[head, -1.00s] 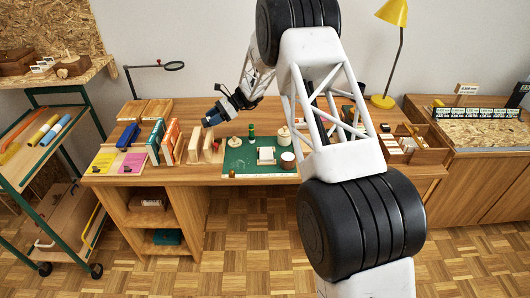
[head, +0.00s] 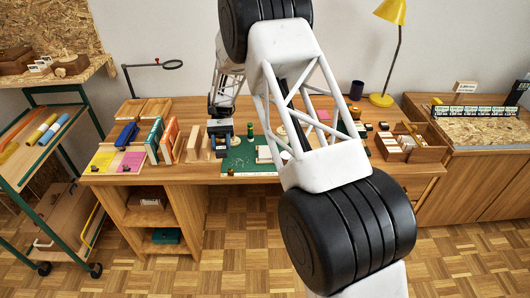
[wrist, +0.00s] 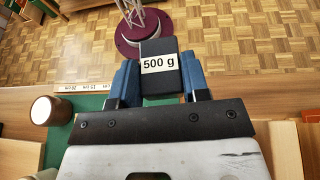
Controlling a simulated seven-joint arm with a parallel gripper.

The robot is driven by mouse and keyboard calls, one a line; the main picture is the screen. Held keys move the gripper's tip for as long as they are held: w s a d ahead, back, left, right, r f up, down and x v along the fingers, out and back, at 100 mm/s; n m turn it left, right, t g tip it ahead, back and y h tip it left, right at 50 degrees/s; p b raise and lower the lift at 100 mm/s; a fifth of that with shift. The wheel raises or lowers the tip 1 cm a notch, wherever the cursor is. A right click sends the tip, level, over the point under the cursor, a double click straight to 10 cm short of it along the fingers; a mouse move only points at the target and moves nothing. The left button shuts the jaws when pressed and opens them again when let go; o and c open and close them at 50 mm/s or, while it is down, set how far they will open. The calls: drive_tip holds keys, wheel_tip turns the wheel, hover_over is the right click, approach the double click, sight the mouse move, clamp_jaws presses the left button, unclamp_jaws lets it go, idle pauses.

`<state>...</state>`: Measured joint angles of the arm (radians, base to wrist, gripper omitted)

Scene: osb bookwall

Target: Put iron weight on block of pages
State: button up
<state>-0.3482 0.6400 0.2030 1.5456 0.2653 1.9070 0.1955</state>
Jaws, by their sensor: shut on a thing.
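My gripper (head: 221,140) hangs over the left end of the green mat, close to the upright wooden boards. In the wrist view its two blue fingers (wrist: 158,88) are shut on the iron weight (wrist: 160,48), a dark block with a white "500 g" label. The weight is held upright between the fingers. A small white block (head: 264,154), which looks like the block of pages, lies on the mat to the right of my gripper. My arm partly covers it in the head view.
Upright wooden boards (head: 194,143) and books (head: 168,140) stand left of my gripper. The green mat (head: 238,160) also carries a green bottle (head: 250,131). A round jar (wrist: 45,110) shows in the wrist view. A sorting box (head: 420,145) stands at the right.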

drive_tip(key=s+d+f+n+t+h, duration=0.1)
drive_tip(key=s+d+n+t+h, duration=0.3)
drive_tip(key=d+n+t, duration=0.5)
drive_tip(key=s+d+f+n+t+h, duration=0.1)
drive_tip(key=s+d+n+t+h, duration=0.3)
drive_tip(key=d+n+t, duration=0.5)
drive_tip(key=shift+s+f+n+t+h, duration=0.35)
drive_tip(key=shift+s+n+t, duration=0.25)
drive_tip(key=shift+n+t, duration=2.7)
drive_tip(key=shift+n+g, duration=0.8)
drive_tip(key=shift+w, duration=0.1)
hover_over(262, 153)
drive_tip(key=shift+f, duration=0.7)
drive_tip(key=shift+f, duration=0.1)
drive_tip(key=shift+f, duration=1.7)
